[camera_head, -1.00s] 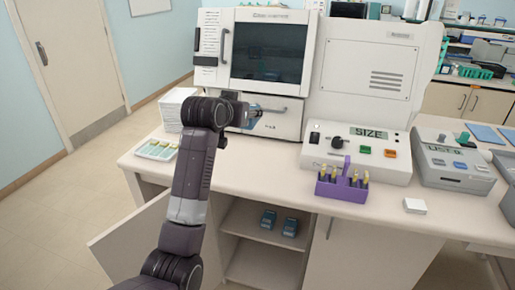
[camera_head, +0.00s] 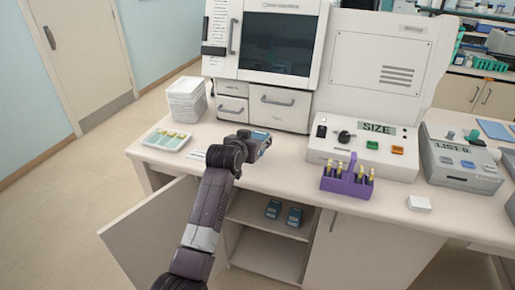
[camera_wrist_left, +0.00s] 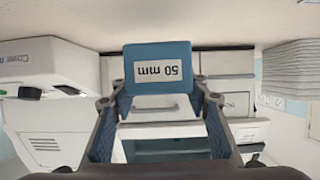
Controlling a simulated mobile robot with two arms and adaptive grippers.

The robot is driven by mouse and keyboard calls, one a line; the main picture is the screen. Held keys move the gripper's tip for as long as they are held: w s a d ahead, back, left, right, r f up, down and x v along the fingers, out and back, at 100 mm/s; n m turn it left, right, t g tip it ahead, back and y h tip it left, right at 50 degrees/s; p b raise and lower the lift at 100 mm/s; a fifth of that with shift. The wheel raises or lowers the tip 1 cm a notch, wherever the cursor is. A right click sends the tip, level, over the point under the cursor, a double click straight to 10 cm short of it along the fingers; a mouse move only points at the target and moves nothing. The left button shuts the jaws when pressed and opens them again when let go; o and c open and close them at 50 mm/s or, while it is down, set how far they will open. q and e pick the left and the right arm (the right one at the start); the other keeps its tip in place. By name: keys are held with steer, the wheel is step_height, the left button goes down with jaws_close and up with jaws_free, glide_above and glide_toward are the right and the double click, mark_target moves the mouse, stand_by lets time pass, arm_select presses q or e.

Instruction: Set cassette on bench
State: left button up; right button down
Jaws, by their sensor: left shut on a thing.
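My left gripper (camera_head: 257,146) is over the front part of the bench (camera_head: 275,174), in front of the tall white machine. It is shut on a blue cassette (camera_wrist_left: 158,68) with a white label reading "50 mm", upside down in the left wrist view. The cassette also shows as a small blue patch (camera_head: 262,137) at the gripper's tip in the head view. Whether it touches the bench top cannot be told. My right gripper is not in view.
A white tray with slides (camera_head: 167,140) and a white stack (camera_head: 187,101) are at the left. A purple rack (camera_head: 346,184) stands to the right. Two blue cassettes (camera_head: 273,209) lie on the shelf below, beside an open cabinet door (camera_head: 150,227). Bench between gripper and rack is clear.

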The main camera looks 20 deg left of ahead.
arm_select(q)
steer(key=shift+f, duration=2.05)
steer(key=shift+f, duration=0.15)
steer(key=o, duration=1.3)
steer(key=shift+s, duration=0.1)
steer(key=v, duration=1.2)
